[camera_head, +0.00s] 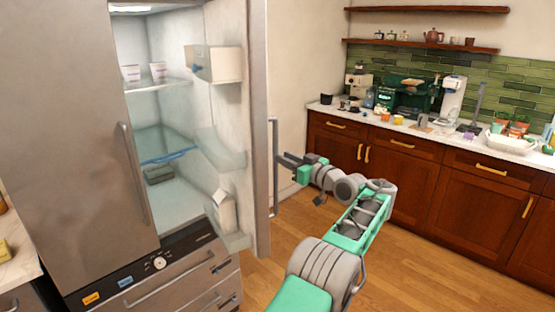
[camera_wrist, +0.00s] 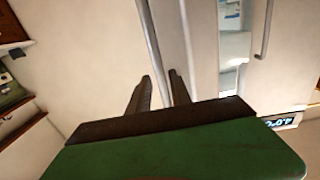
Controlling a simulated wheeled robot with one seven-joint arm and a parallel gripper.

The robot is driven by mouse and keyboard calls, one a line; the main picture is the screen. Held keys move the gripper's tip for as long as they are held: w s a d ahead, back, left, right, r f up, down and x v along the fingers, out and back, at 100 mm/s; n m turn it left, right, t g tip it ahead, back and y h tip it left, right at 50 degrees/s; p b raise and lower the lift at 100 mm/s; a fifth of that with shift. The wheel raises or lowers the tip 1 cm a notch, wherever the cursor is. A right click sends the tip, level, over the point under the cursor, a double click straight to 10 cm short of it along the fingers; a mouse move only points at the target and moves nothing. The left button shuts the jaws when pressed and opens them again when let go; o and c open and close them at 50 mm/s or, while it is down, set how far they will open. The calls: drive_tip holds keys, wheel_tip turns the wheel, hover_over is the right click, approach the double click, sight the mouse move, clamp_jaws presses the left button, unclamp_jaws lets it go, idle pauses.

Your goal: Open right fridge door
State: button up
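The right fridge door (camera_head: 255,95) stands swung open in the head view, its inner shelves and bins facing the fridge interior. Its long vertical handle (camera_head: 274,135) is on the outer side, and shows as a grey bar in the wrist view (camera_wrist: 149,35). My gripper (camera_head: 282,161) is at the handle's lower half. In the wrist view, its two dark fingers (camera_wrist: 160,80) are apart, with the bar seeming to run between them. I cannot tell whether either finger touches it. The left fridge door (camera_head: 70,130) is shut, with its own handle (camera_head: 133,170).
Drawers (camera_head: 175,285) sit below the doors. Wooden cabinets with a cluttered counter (camera_head: 400,125) stand at the right. The wooden floor (camera_head: 420,270) between is clear apart from my arm.

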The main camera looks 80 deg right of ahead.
drive_tip(key=shift+v, duration=1.2)
drive_tip(key=shift+c, duration=0.2)
